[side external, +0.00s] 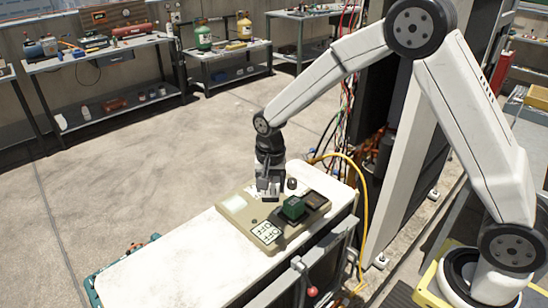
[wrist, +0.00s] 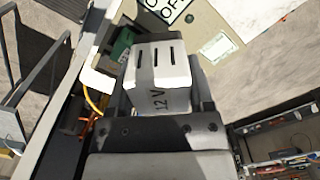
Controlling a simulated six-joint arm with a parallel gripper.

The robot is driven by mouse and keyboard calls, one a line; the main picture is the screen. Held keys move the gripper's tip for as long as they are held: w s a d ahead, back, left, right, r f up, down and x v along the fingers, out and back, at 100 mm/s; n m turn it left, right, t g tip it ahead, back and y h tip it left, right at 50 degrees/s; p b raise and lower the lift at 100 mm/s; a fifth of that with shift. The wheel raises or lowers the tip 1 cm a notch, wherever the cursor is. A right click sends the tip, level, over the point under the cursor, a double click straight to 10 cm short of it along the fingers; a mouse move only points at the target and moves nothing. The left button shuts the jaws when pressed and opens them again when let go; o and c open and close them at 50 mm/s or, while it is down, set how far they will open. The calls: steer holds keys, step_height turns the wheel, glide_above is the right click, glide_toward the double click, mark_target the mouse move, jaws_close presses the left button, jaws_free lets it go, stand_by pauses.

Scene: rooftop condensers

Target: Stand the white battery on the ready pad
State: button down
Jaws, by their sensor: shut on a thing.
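The white battery (wrist: 160,72) has dark slots on its end and "12 V" on its side in the wrist view. My gripper (side external: 268,194) is shut on it above the back part of a tan board (side external: 246,221). The fingers hide most of the battery in the side view. A pale square pad (side external: 237,203) lies on the board, left of my gripper; it also shows in the wrist view (wrist: 218,46). Its marking is too small to read, so I cannot tell if it is the ready pad.
A green block (side external: 293,208) stands on the board, beside a dark recessed part (side external: 316,201). A white label with symbols (side external: 267,232) lies at the board's front. The white bench top (side external: 165,265) is clear at left. A yellow cable (side external: 361,210) hangs at the bench's right end.

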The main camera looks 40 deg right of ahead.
steer(key=w+f, duration=0.2)
steer(key=w, duration=0.1)
steer(key=w+f, duration=0.3)
steer(key=w, duration=0.1)
steer(key=w+f, duration=0.3)
steer(key=w, duration=0.1)
steer(key=shift+a, duration=0.4)
steer(key=shift+w+f, duration=0.3)
steer(key=shift+w, duration=0.05)
steer(key=shift+w+f, duration=0.2)
steer(key=shift+f, duration=1.55)
steer(key=shift+f, duration=0.1)
jaws_free()
